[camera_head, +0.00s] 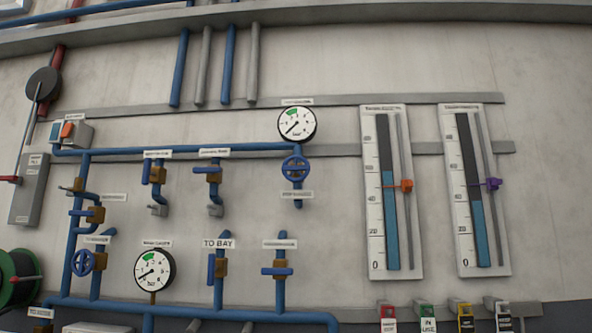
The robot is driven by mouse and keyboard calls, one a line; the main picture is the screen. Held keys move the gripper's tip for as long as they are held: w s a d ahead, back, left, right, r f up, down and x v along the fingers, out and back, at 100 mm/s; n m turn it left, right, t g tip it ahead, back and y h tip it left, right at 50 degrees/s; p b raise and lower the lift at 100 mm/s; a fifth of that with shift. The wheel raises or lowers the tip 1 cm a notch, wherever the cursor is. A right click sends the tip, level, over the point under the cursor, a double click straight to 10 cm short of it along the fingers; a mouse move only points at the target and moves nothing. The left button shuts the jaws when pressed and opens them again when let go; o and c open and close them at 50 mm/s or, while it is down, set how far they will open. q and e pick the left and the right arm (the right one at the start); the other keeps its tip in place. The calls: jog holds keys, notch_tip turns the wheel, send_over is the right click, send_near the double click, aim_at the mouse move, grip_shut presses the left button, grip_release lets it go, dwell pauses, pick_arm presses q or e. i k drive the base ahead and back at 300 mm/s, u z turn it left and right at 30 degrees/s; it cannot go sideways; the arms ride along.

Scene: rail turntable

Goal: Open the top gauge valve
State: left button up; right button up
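The top gauge (297,124) is a round white dial with a black rim and a green sector, high in the middle of the wall. Directly below it, on the same blue pipe, is a blue handwheel valve (295,168) with spokes. A small label (296,194) hangs under the wheel, too small to read clearly. Whether the valve is open or shut cannot be told. Neither of my grippers is in view.
Blue pipes carry several lever valves, one under a "TO BAY" label (219,244). A lower gauge (155,270) and another blue handwheel (83,262) are at lower left. Two level columns (372,250) (464,250) stand at right. Coloured tags (388,318) line the bottom right.

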aim_at(306, 168)
jog(key=k, duration=0.55)
jog(key=u, duration=0.4)
jog(key=i, duration=1.35)
jog(key=z, duration=0.95)
